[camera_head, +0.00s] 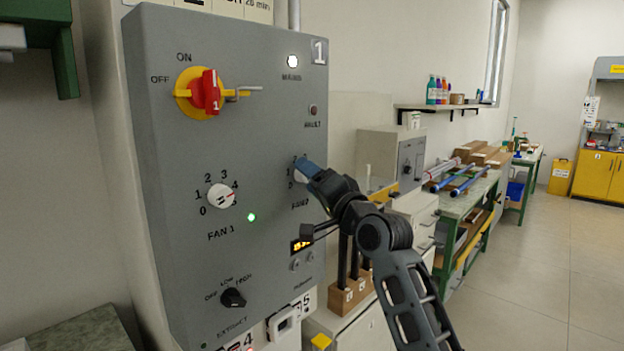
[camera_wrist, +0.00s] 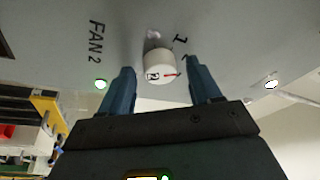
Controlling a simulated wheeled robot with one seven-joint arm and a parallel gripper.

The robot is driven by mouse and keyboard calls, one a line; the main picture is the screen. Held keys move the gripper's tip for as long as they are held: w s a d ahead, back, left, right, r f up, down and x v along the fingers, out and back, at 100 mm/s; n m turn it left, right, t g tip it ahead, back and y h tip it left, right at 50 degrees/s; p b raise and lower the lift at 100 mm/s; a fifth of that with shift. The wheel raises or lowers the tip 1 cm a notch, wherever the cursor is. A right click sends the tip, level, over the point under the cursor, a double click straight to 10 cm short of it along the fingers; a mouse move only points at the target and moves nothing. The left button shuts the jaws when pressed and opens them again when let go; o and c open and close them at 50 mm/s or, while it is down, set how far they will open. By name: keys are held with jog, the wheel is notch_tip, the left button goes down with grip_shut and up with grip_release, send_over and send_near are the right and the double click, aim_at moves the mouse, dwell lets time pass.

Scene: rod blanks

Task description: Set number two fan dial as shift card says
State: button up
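The other scale numbers are mostly hidden. My gripper (camera_wrist: 162,78) is open, one blue finger on each side of the dial with a gap to both. In the head view my gripper (camera_head: 310,170) covers most of this dial (camera_head: 299,176).
The grey panel (camera_head: 160,250) also carries the fan 1 dial (camera_head: 221,196), a red rotary switch (camera_head: 206,92) on yellow, and a black extract knob (camera_head: 232,298). A lit green lamp (camera_wrist: 100,84) is beside the "FAN 2" label. A wooden block (camera_head: 348,297) stands below my arm.

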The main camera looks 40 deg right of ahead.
jog(key=c, duration=1)
jog(key=shift+f+b, duration=0.15)
jog(key=shift+b, duration=0.4)
jog(key=n+b, duration=0.1)
jog(key=b, duration=0.1)
jog(key=n+b, duration=0.1)
jog(key=shift+f+t+y+b, duration=0.3)
jog(key=shift+y+b, duration=0.05)
jog(key=shift+y, duration=0.05)
jog(key=n+y+b, duration=0.1)
jog(key=n+b, duration=0.2)
jog(key=b, duration=0.2)
jog(key=shift+d, duration=0.1)
jog(key=n+y+b, duration=0.1)
jog(key=n+b, duration=0.1)
jog(key=b, duration=0.1)
jog(key=n+y+b, duration=0.1)
jog(key=n+b, duration=0.2)
jog(key=n+y+b, duration=0.1)
jog(key=n+b, duration=0.2)
jog(key=shift+d+r+t, duration=0.1)
jog(key=shift+r+t, duration=0.2)
jog(key=shift+t, duration=0.1)
jog(key=shift+y, duration=0.4)
